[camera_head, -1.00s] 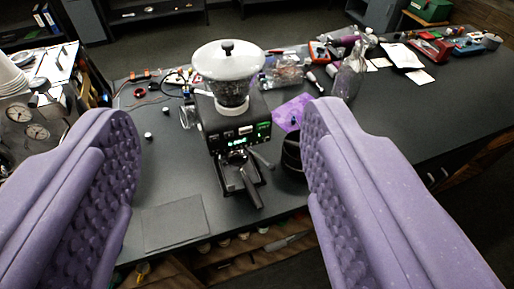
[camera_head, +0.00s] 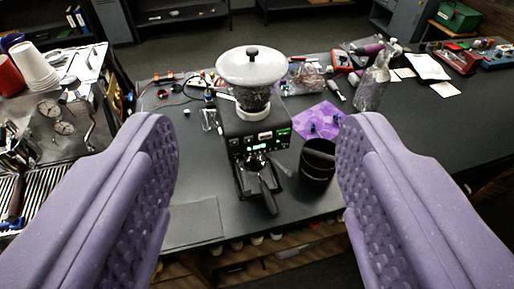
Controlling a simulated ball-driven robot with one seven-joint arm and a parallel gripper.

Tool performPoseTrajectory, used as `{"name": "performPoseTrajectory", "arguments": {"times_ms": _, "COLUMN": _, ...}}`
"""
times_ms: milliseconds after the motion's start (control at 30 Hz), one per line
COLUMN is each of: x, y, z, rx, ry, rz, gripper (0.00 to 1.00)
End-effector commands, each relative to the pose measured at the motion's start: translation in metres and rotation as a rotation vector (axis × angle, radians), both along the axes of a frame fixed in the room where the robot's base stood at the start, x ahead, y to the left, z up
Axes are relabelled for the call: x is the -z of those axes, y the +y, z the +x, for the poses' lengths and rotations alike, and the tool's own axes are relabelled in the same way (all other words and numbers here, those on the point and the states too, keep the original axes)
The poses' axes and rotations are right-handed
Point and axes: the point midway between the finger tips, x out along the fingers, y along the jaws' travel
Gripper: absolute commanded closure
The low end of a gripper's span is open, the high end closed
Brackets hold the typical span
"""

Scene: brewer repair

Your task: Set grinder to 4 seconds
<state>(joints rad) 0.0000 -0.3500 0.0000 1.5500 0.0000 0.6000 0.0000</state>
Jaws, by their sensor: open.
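The grinder (camera_head: 238,128) is a black machine with a white-lidded clear hopper (camera_head: 251,75). It stands upright on the dark workbench, near the middle of the head camera view. Its front panel (camera_head: 258,142) has small buttons and a lit green display, too small to read. A black-handled portafilter (camera_head: 267,192) sits at its front, handle pointing towards me. My gripper (camera_head: 257,165) is open and empty. Its two purple textured fingers frame the grinder from left and right, well short of it and touching nothing.
A black cup-like container (camera_head: 317,160) stands right of the grinder. An espresso machine (camera_head: 60,125) with stacked cups (camera_head: 36,66) is at left. The bench (camera_head: 222,200) is mostly clear in front.

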Motion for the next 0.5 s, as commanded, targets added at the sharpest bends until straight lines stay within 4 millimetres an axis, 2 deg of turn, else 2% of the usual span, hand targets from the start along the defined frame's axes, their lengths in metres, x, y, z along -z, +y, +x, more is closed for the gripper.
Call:
{"name": "performPoseTrajectory", "arguments": {"times_ms": 33, "x": 0.0, "y": 0.0, "z": 0.0, "rx": 0.0, "ry": 0.0, "rz": 0.0, "gripper": 0.5}}
{"name": "performPoseTrajectory", "arguments": {"times_ms": 200, "x": 0.0, "y": 0.0, "z": 0.0, "rx": 0.0, "ry": 0.0, "rz": 0.0, "gripper": 0.89}}
{"name": "performPoseTrajectory", "arguments": {"times_ms": 267, "x": 0.0, "y": 0.0, "z": 0.0, "rx": 0.0, "ry": 0.0, "rz": 0.0, "gripper": 1.0}}
{"name": "performPoseTrajectory", "arguments": {"times_ms": 500, "x": 0.0, "y": 0.0, "z": 0.0, "rx": 0.0, "ry": 0.0, "rz": 0.0, "gripper": 1.0}}
